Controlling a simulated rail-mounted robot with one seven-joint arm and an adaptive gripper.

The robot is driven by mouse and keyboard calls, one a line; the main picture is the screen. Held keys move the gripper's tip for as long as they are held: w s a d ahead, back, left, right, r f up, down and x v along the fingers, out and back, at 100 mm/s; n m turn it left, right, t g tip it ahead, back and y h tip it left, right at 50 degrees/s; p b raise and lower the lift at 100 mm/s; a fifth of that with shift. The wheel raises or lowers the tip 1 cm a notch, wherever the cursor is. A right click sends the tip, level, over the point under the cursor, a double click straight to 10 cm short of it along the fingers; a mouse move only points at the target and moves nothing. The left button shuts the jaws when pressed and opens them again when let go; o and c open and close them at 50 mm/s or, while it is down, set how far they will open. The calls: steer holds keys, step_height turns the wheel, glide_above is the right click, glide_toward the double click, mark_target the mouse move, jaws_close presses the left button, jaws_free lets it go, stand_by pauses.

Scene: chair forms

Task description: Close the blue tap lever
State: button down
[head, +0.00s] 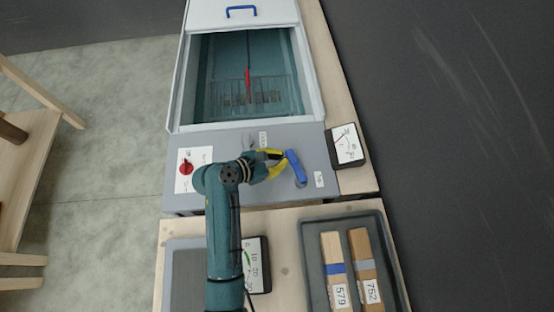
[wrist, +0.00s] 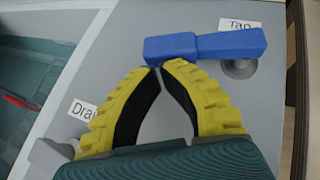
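The blue tap lever (head: 296,168) sits on the grey panel in front of the open box. In the wrist view the lever (wrist: 205,45) lies roughly crosswise, its right end over a round grey pivot beside the "Tap" label. My gripper (head: 284,156) has yellow fingers with black inner pads. In the wrist view the fingertips (wrist: 161,66) come together at the near edge of the lever's left end, with nothing between them. The tips look touching or very close to the lever; contact cannot be told for certain.
A red knob (head: 186,168) is on the panel's left. A gauge (head: 347,146) stands at right. The box (head: 312,75) behind is open, with a wire basket (head: 255,92) inside. A dark tray (head: 313,262) with labelled wooden blocks lies at front right.

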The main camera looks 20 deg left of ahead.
steer(key=shift+w+d+p, duration=0.25)
steer(key=shift+w, duration=0.25)
steer(key=shift+w+d+p, duration=0.25)
steer(key=shift+w, duration=0.25)
steer(key=v, duration=1.2)
